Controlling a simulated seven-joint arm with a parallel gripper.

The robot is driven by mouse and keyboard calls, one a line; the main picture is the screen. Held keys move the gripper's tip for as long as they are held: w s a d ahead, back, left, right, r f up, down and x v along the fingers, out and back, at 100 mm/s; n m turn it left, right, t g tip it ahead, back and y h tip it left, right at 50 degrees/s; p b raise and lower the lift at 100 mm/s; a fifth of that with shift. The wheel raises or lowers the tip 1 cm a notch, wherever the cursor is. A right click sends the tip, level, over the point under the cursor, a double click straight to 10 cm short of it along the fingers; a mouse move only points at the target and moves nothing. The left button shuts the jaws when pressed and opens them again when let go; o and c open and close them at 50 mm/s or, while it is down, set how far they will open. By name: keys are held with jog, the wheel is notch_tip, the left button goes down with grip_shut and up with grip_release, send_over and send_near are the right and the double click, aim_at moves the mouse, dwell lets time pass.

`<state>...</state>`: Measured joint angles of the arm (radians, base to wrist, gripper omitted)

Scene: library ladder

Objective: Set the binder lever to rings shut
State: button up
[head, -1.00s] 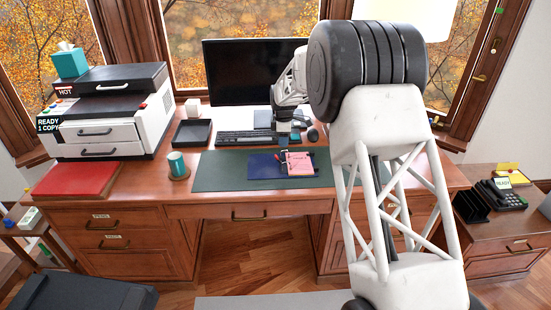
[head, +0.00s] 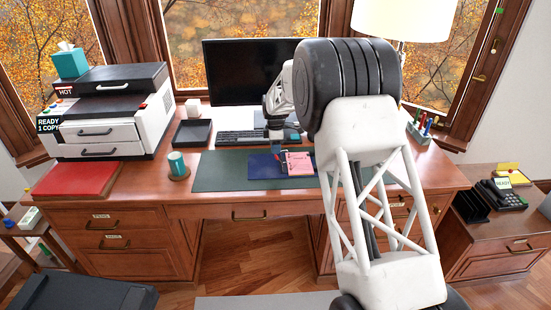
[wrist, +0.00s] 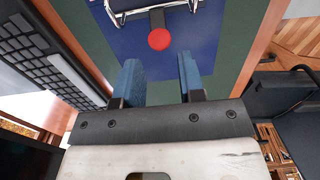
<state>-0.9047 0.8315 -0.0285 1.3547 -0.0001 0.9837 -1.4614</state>
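The blue binder (head: 262,167) lies open on the green desk mat, with pink paper (head: 299,163) on its right part. In the wrist view, the binder (wrist: 205,30) shows the lever's round red knob (wrist: 159,39) on a dark arm, with metal ring parts (wrist: 116,17) at the top edge. The rings are cut off there, so I cannot tell whether they are open or shut. My gripper (wrist: 158,70) is open and empty, its two blue fingers apart. The knob appears just beyond the gap between the fingertips. In the head view, my gripper (head: 278,153) is low over the binder.
The keyboard (head: 238,137) and monitor (head: 245,72) stand behind the green mat (head: 220,172). A teal mug (head: 177,163) stands left of the mat. A pen holder (head: 420,130) and lamp (head: 400,20) are at the right. The mat's left part is clear.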

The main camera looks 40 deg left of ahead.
aim_at(277, 157)
jog(key=shift+f, duration=2.95)
jog(key=c, duration=0.6)
jog(key=shift+c, duration=0.2)
jog(key=shift+w+d, duration=0.1)
jog(key=shift+w+d+r+g+y, duration=0.15)
jog(key=shift+r+g+y, duration=0.05)
jog(key=shift+g+y, duration=0.6)
